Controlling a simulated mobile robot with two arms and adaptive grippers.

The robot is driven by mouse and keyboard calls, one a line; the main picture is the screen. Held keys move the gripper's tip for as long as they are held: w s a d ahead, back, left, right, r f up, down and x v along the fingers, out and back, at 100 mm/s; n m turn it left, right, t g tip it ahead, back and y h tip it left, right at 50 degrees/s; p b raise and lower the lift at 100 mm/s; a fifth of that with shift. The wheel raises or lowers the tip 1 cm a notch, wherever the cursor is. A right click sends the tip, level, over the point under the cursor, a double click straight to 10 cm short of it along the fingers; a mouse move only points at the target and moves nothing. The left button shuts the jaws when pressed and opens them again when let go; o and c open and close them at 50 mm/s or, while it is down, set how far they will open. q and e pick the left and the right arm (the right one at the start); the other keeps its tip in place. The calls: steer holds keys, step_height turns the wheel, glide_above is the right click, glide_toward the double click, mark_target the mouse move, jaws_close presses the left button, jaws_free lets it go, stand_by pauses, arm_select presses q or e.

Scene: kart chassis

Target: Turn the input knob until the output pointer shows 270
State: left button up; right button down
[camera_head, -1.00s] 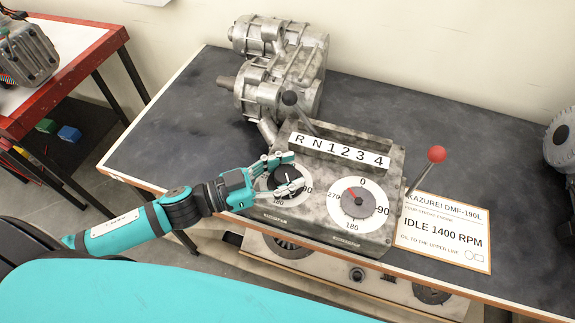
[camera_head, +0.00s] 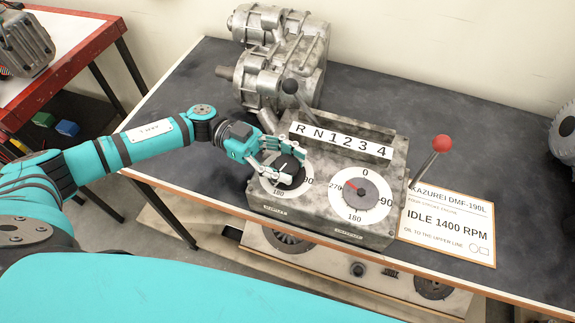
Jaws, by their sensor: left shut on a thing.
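The input knob (camera_head: 287,175) is dark and sits in the middle of the left white dial (camera_head: 272,187) on the grey metal box. My left gripper (camera_head: 284,165) is shut on this knob, and its fingers and wrist cover part of it and the dial's upper left. The input dial's 180 and part of its 90 show. The output dial (camera_head: 372,210) is to the right, with a short red pointer (camera_head: 350,186) on a grey hub. The pointer slants up-left, near the 270 mark and a little to its 0 side. My right gripper is not in view.
Behind the dials is an R N 1 2 3 4 strip (camera_head: 342,144) with a black-knobbed lever (camera_head: 290,87). A red-knobbed lever (camera_head: 441,144) stands at the box's right, beside a printed card (camera_head: 447,228). A large metal gearbox (camera_head: 285,65) stands behind.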

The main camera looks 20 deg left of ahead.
arm_select(q)
steer(key=shift+m+g+y+b, duration=0.45)
steer(key=shift+m+g, duration=0.35)
steer(key=shift+g, duration=0.7)
steer(key=o, duration=1.2)
steer(key=shift+o, duration=0.2)
steer(key=shift+a, duration=0.1)
steer(key=v, duration=1.2)
steer(key=shift+r, duration=0.1)
